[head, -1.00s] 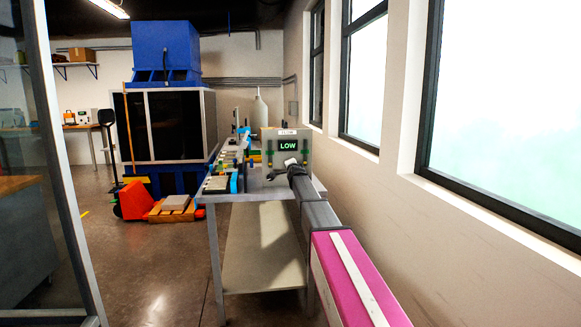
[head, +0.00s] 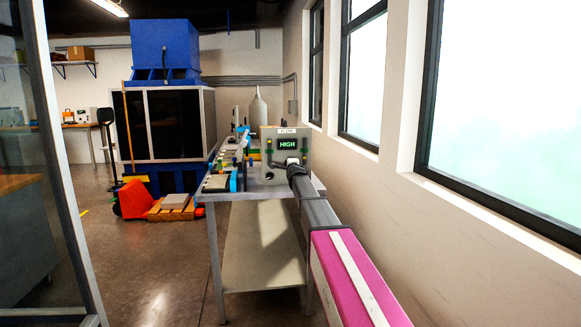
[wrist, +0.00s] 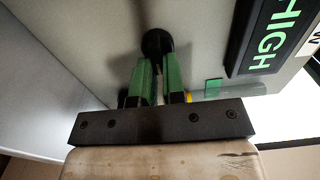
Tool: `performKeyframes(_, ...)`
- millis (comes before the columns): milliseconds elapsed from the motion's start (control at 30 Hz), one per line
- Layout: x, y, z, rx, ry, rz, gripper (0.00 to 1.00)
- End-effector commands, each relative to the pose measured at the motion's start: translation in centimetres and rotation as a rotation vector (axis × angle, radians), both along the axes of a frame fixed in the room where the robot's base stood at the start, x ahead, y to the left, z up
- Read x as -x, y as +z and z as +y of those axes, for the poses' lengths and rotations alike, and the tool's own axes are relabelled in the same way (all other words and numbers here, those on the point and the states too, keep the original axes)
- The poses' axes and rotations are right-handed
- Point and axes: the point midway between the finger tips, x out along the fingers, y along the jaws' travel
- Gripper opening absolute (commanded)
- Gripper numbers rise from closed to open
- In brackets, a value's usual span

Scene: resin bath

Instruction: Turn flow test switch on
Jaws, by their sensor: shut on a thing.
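The flow test panel (head: 301,157) is an upright grey box on the bench, labelled FLOW. Its display (head: 288,144) reads HIGH in green, and it also shows in the wrist view (wrist: 272,38), turned on its side. My gripper (head: 292,163) is at the panel's front, below the display. In the wrist view its green fingers (wrist: 158,82) are close together at a black round switch base (wrist: 157,42) and shut on the switch's thin pale lever (wrist: 160,84). The fingers partly hide the lever, so its exact tilt cannot be told.
The bench (head: 262,194) holds small fittings left of the panel and a pale bottle (head: 258,108) behind it. The windowed wall (head: 385,190) runs close on the right. A red pallet jack (head: 134,199) and a blue machine (head: 165,50) stand at left. Floor between is open.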

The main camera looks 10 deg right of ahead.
Motion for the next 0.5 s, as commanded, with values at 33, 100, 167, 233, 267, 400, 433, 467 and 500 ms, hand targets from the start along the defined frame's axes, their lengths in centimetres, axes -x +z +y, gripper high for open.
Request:
performKeyframes(33,0.05,-0.10,-0.02,-0.004,0.000,0.002,0.00)
performKeyframes(100,0.05,-0.10,-0.02,-0.004,0.000,0.002,0.00)
performKeyframes(167,0.06,-0.10,-0.02,-0.003,0.000,0.002,0.00)
performKeyframes(233,0.06,-0.10,-0.02,-0.003,0.000,0.002,0.20)
performKeyframes(267,0.06,-0.10,-0.02,-0.003,0.000,0.002,0.30)
performKeyframes(400,0.04,-0.06,-0.02,-0.002,0.000,0.001,0.36)
performKeyframes(433,0.04,-0.06,-0.02,-0.002,0.000,0.001,0.36)
performKeyframes(467,0.03,-0.05,-0.01,-0.002,0.000,0.001,0.36)
performKeyframes(500,0.03,-0.05,-0.01,-0.001,0.000,0.001,0.36)
